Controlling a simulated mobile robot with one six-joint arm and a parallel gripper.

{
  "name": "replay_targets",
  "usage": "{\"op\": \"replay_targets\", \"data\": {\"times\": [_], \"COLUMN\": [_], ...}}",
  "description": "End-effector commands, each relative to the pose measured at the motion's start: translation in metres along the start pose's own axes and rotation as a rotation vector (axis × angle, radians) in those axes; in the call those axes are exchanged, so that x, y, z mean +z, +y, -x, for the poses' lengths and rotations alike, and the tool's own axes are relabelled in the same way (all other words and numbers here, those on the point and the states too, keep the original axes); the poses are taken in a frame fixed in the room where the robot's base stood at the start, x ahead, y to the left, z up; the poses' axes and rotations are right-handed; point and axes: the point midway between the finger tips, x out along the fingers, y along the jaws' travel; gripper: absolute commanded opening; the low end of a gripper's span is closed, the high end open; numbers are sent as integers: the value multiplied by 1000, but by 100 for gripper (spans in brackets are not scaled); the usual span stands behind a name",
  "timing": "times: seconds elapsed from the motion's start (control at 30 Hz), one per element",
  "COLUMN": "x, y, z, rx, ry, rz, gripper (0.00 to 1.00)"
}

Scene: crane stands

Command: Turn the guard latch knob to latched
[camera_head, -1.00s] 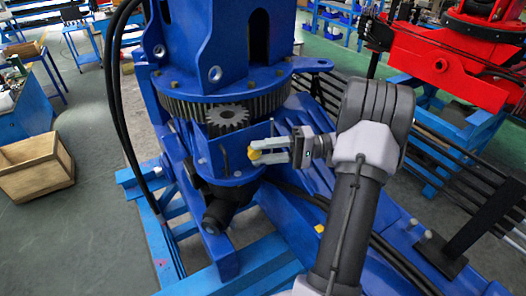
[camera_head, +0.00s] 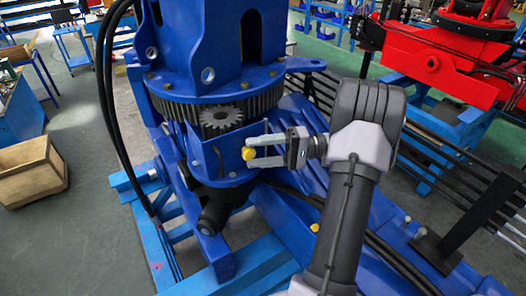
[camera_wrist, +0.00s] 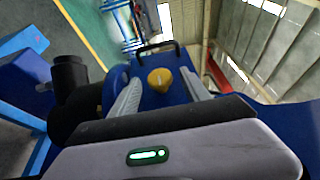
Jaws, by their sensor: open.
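The yellow guard latch knob (camera_head: 248,153) sits on the front of the blue housing below the grey gear. My gripper (camera_head: 251,152) reaches it from the right, with its two fingers open above and below the knob's right side. In the wrist view the knob (camera_wrist: 160,80) lies between the two spread fingers, with a visible gap on each side. The fingers do not appear to touch it. The knob's pointing direction and any latch marks are too small to read.
A dark handle (camera_wrist: 157,46) stands beside the knob on the housing. The toothed gear (camera_head: 220,118) is just above. A black cylindrical part (camera_head: 214,212) juts out below. Blue frame beams surround the base. A wooden crate (camera_head: 30,172) stands on the floor at left.

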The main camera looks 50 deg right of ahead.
Motion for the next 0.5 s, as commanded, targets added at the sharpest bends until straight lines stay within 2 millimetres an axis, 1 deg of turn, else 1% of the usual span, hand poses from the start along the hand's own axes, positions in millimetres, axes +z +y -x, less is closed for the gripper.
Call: {"op": "replay_targets", "data": {"times": [0.07, 0.3, 0.4, 0.5], "x": [0, 0, 0, 0], "y": [1, 0, -5, -4], "z": [14, 81, 101, 113], "rx": [0, 0, -1, 0], "ry": [3, 3, 2, 1], "rz": [-1, -1, -3, -2], "gripper": [55, 55, 55, 55]}}
